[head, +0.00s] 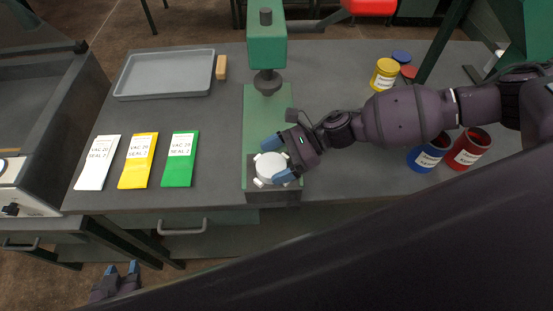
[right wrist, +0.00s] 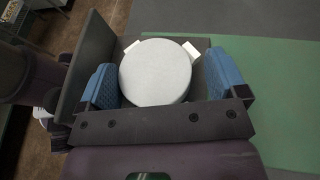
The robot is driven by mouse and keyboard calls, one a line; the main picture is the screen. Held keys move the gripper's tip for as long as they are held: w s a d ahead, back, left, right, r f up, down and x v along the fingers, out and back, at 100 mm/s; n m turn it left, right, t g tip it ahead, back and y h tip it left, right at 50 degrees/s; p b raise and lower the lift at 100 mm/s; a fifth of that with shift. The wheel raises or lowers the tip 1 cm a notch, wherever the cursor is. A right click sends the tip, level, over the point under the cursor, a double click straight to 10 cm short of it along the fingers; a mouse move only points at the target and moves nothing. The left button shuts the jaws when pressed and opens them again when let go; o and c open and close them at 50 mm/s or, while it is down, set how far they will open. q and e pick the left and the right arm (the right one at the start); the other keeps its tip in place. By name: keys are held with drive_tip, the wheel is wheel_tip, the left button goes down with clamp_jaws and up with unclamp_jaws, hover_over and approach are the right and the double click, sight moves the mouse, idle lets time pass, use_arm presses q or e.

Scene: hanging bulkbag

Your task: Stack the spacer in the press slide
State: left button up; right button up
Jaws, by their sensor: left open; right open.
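The green press (head: 266,45) stands at the back of the bench, its green base running forward to a dark slide (head: 287,192) at the front edge. A white round disc, apparently the spacer (head: 270,165), lies flat there; small white tabs stick out from under its edge. It also shows in the right wrist view (right wrist: 155,72). My right gripper (head: 277,159) is open around the disc, a blue finger on each side, with narrow gaps visible in the wrist view. What lies under the disc is mostly hidden. My left gripper (head: 122,267) is open and empty, low in front of the bench.
White (head: 97,163), yellow (head: 138,161) and green (head: 180,159) labelled packets lie left of the press. A grey tray (head: 165,74) and a wooden block (head: 221,67) are behind them. Yellow (head: 385,74), blue (head: 428,153) and red (head: 467,149) cans stand right, near my right arm.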

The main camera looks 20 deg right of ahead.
use_arm(q)
drive_tip(key=shift+f, duration=0.1)
use_arm(e)
drive_tip(key=shift+s+f, duration=0.55)
drive_tip(key=shift+f, duration=0.2)
drive_tip(key=shift+r+p, duration=0.45)
drive_tip(key=shift+r, duration=0.05)
drive_tip(key=v, duration=0.7)
drive_tip(key=b+v, duration=0.1)
drive_tip(key=v, duration=0.3)
drive_tip(key=shift+w+r, duration=0.35)
drive_tip(key=shift+r, duration=0.05)
use_arm(q)
drive_tip(key=shift+a+f, duration=0.1)
drive_tip(key=shift+f, duration=0.2)
use_arm(e)
drive_tip(key=shift+d+r, duration=0.3)
drive_tip(key=shift+d, duration=0.15)
use_arm(q)
drive_tip(key=shift+s, duration=0.1)
